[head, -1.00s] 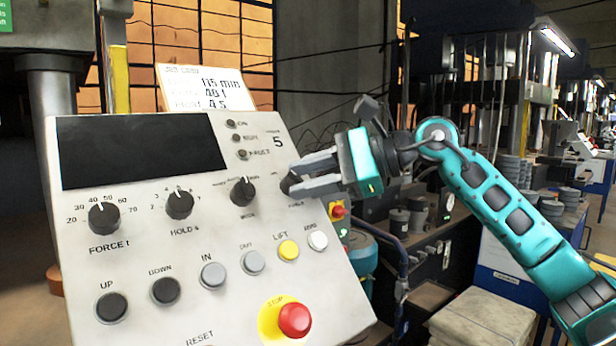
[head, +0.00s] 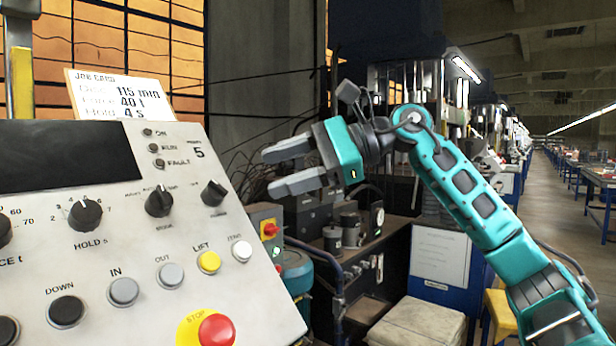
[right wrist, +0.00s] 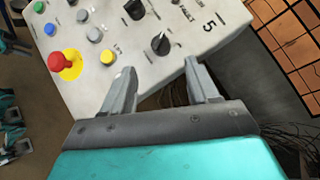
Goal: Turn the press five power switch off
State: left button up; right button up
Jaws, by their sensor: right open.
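The press five control panel (head: 130,230) stands at the left, tilted back, with a "5" near its upper right. The power switch (head: 213,193) is the black rotary knob at the panel's right edge, fully uncovered. It also shows in the right wrist view (right wrist: 160,43), ahead of the fingers. Its exact pointer setting is too small to read. My right gripper (head: 270,172) is open and empty, to the right of the knob and apart from it. My left gripper is not in view.
The mode knob (head: 159,201) is left of the power switch. A job card (head: 120,95) stands behind the panel.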

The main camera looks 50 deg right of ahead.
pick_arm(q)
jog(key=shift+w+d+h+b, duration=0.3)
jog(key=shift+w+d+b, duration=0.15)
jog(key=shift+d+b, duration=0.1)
pick_arm(e)
jog(key=v, duration=0.4)
jog(key=shift+s+d+r, duration=0.1)
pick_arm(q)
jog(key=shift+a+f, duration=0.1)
